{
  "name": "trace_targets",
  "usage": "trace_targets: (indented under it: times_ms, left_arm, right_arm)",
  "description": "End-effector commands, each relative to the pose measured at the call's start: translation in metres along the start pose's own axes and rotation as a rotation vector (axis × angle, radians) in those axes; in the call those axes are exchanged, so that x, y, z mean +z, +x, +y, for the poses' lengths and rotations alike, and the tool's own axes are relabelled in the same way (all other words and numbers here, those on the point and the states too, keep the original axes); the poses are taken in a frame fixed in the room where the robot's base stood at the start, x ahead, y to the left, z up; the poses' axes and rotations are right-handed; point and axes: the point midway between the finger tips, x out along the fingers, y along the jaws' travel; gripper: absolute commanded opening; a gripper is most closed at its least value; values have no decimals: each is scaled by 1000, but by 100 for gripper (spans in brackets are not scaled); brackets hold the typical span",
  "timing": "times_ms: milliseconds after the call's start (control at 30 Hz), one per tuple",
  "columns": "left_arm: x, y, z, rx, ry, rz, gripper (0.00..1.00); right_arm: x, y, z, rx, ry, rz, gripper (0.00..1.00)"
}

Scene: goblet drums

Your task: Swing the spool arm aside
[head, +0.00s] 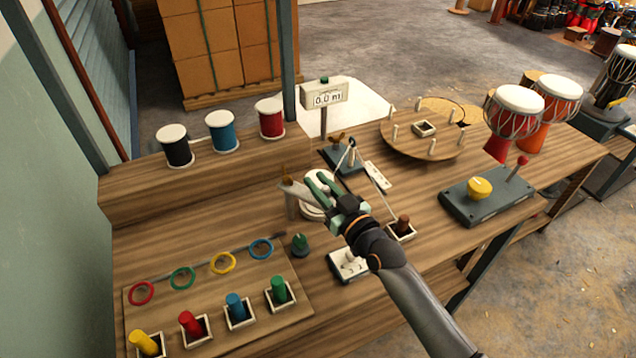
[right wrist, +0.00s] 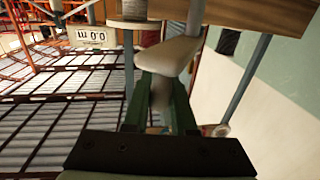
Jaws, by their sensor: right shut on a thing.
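The spool arm (head: 296,190) is a pale tan bar beside a white round spool (head: 312,206) near the middle of the bench. My right gripper (head: 322,180), with green fingers, reaches in from the lower right over the spool. In the right wrist view its fingers are closed around a small pale knob (right wrist: 160,95) under the wide tan arm (right wrist: 165,58). The gripper hides much of the spool and part of the arm in the head view. My left gripper is not in view.
A counter sign reading 0.0 m (head: 326,95) stands behind. A round pegged board (head: 425,128) and a grey control box (head: 486,198) are to the right. Colored spools (head: 220,132) sit on a raised shelf at left. Colored pegs in holders (head: 236,308) and rings (head: 222,263) lie front left.

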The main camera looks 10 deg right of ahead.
Motion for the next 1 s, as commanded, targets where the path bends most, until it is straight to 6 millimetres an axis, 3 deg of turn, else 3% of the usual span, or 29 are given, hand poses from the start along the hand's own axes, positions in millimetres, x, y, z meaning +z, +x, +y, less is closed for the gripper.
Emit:
trace_targets:
  times_ms: [567, 600, 833, 1000]
  left_arm:
    - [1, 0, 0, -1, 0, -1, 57]
    - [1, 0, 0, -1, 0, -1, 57]
    - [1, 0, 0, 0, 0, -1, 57]
    - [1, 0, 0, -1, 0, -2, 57]
  right_arm:
    - [7, -3, 5, 8, -5, -14, 0]
    - [7, -3, 5, 8, -5, -14, 29]
    - [4, -1, 2, 4, -2, -8, 55]
    - [2, -1, 2, 3, -1, -5, 55]
